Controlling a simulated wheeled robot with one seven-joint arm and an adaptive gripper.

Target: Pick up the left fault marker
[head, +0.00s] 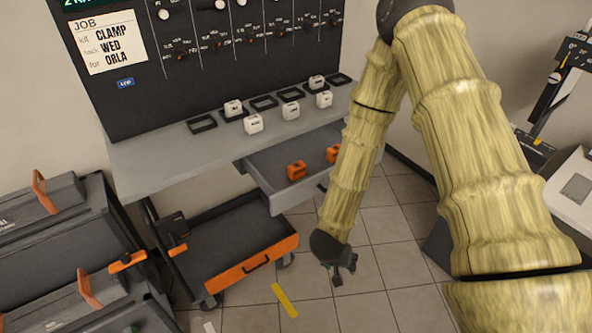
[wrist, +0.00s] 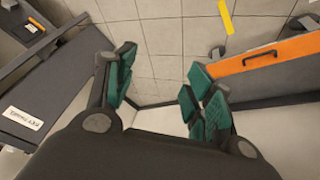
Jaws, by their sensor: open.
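Two small orange blocks, which look like the fault markers, sit in the open grey drawer under the bench in the head view. The left fault marker (head: 296,170) is near the drawer's left front. The right one (head: 333,153) is partly hidden by my arm. My gripper (head: 342,277) hangs low over the tiled floor, in front of and below the drawer, well apart from both markers. In the wrist view, my gripper (wrist: 162,82) is open, with green finger pads and only floor between them. No marker is recognisable there.
A grey bench (head: 165,158) holds several white blocks and dark frames. Below it, a low cart with an orange front (head: 252,262) stands left of my gripper. Black cases (head: 75,270) fill the lower left. A yellow strip (head: 284,300) lies on open floor.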

